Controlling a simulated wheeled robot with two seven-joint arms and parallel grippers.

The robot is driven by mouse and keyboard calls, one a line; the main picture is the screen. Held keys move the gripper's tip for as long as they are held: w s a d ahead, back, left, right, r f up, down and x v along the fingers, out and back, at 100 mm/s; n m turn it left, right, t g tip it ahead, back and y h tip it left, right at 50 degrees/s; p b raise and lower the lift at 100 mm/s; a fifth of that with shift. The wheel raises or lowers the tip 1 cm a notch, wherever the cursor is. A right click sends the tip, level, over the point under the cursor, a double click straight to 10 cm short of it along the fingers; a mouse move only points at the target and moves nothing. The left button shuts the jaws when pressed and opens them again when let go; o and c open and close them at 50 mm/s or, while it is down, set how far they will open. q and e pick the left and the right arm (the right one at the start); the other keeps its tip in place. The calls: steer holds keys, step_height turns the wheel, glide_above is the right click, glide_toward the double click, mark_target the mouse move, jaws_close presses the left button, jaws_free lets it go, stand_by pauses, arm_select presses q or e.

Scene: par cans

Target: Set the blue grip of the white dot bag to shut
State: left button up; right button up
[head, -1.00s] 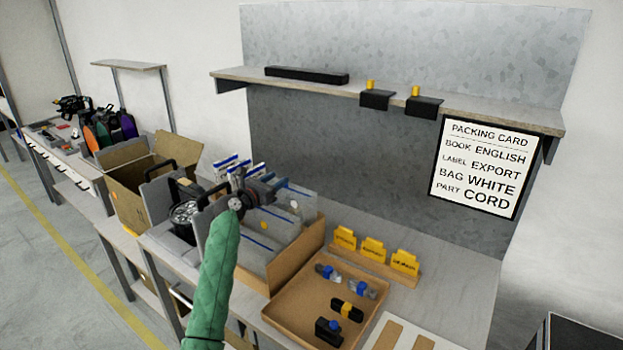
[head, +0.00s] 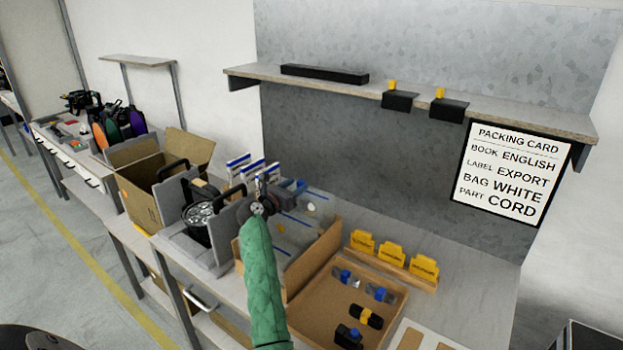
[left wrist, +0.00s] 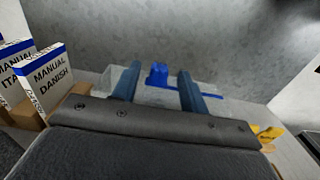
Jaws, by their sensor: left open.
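The white dot bag (head: 311,207) is the rear one of the clear bags standing in a cardboard box, with its white dot showing. Its lower part is hidden by the bags in front. My left gripper (head: 285,184) is over the box's back left part, at the bag tops, and is open. In the left wrist view a blue grip (left wrist: 157,75) stands between the two spread fingers (left wrist: 158,86), with a gap on each side. A blue strip runs on to its right. My right gripper is not in view.
The bag box (head: 322,247) stands beside a tray (head: 310,310) of small parts. Yellow label holders (head: 392,255) are behind the tray. White manuals (head: 238,166) stand left of the gripper. A packing card (head: 507,172) hangs right.

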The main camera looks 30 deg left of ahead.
mark_target(299, 183)
arm_select(q)
steer(key=shift+w+d+p, duration=0.2)
steer(key=shift+w+p, duration=0.5)
steer(key=shift+w, duration=2)
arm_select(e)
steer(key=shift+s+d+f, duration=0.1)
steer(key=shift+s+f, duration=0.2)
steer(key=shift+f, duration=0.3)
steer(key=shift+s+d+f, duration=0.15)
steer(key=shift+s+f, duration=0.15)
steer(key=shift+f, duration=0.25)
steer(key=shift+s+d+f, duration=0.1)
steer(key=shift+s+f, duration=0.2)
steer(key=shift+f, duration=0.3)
arm_select(q)
jaws_close()
